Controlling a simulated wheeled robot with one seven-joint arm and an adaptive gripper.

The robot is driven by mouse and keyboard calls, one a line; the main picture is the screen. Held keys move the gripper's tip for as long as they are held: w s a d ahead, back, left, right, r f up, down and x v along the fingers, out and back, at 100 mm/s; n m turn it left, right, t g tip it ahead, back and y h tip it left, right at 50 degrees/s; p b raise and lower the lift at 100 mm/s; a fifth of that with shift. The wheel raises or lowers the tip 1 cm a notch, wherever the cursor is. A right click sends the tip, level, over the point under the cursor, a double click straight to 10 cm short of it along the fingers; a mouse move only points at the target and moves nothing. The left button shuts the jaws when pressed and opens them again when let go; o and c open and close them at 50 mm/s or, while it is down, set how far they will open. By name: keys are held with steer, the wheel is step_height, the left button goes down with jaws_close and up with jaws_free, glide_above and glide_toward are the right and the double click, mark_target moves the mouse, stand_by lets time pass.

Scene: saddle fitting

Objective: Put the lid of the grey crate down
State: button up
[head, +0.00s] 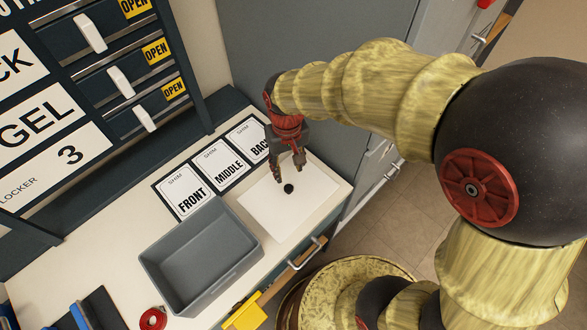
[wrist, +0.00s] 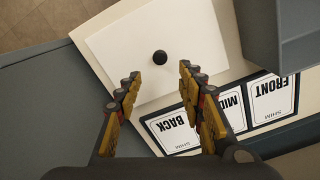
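A white square panel with a dark round knob, which looks like the lid (head: 310,208), lies flat on the counter to the right of the grey crate. It also shows in the wrist view (wrist: 120,52). The knob (wrist: 160,57) stands near its middle. The grey crate (head: 165,262) is open-topped and looks empty; part of it shows at the top right of the wrist view (wrist: 275,35). My gripper (head: 289,172) is open and empty over the panel near the knob. In the wrist view the knob lies just beyond the gap between the fingertips (wrist: 158,76).
A dark board with FRONT, MIDDLE and BACK shim cards (head: 215,165) lies behind the panel. Drawers marked OPEN (head: 115,80) stand at the back left. A red ring (head: 153,318) and a yellow object (head: 245,312) are near the front edge. A grey cabinet (head: 290,40) stands behind.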

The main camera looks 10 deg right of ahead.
steer(key=s+d+r+m+t, duration=0.1)
steer(key=s+d+r+t, duration=0.1)
steer(key=s+d+r, duration=0.4)
steer(key=s+d+r+m+t, duration=0.1)
steer(key=s+d+r+t, duration=0.2)
steer(key=r, duration=0.9)
steer(key=s+d, duration=0.3)
steer(key=shift+s+t, duration=0.2)
steer(key=shift+t, duration=0.1)
